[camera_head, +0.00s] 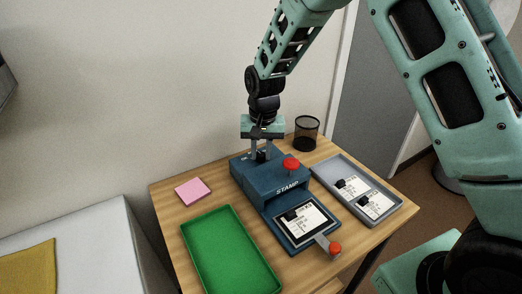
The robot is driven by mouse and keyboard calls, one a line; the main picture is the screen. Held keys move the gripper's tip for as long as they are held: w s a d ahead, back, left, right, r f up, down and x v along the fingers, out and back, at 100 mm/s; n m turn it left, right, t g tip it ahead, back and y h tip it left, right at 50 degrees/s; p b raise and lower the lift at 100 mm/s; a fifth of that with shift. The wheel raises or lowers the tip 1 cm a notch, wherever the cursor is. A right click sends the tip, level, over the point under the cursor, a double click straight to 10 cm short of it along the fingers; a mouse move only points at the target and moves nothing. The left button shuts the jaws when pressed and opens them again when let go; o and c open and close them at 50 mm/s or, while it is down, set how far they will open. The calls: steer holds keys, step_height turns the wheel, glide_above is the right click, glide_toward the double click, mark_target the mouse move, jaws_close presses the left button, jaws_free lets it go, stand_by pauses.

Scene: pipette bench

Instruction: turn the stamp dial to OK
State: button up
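The blue stamp machine (240,172) stands near the middle of the table, with "STAMP" on its front. A red button (291,164) sits on top. A small black knob, apparently the dial (261,157), is at the back of the top; its markings and setting cannot be read. My gripper (262,151) points down over this knob, with its two fingers apart on either side. Contact with the knob cannot be made out. A printed card (305,226) with a black block lies in the machine's front tray. A lever with a red-orange knob (334,248) sticks out at the front right.
A green tray (230,250) is empty at the front left. A pink pad (193,191) lies behind it. A grey tray (330,164) with two cards stands right of the machine. A black mesh cup (306,133) is at the back. The wall is close behind the table.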

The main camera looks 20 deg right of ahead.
mark_target(263, 153)
steer(key=shift+n, duration=0.3)
steer(key=n+p, duration=0.1)
steer(key=n, duration=0.1)
steer(key=shift+n, duration=0.4)
steer(key=shift+w+n+p, duration=0.1)
steer(key=shift+n+p, duration=0.55)
steer(key=shift+n, duration=1.55)
steer(key=o, duration=1)
step_height(263, 153, up, 18)
steer(key=b, duration=0.1)
steer(key=shift+w+d+f, duration=0.15)
steer(key=shift+d+f, duration=0.1)
steer(key=shift+d, duration=0.15)
steer(key=shift+a, duration=0.1)
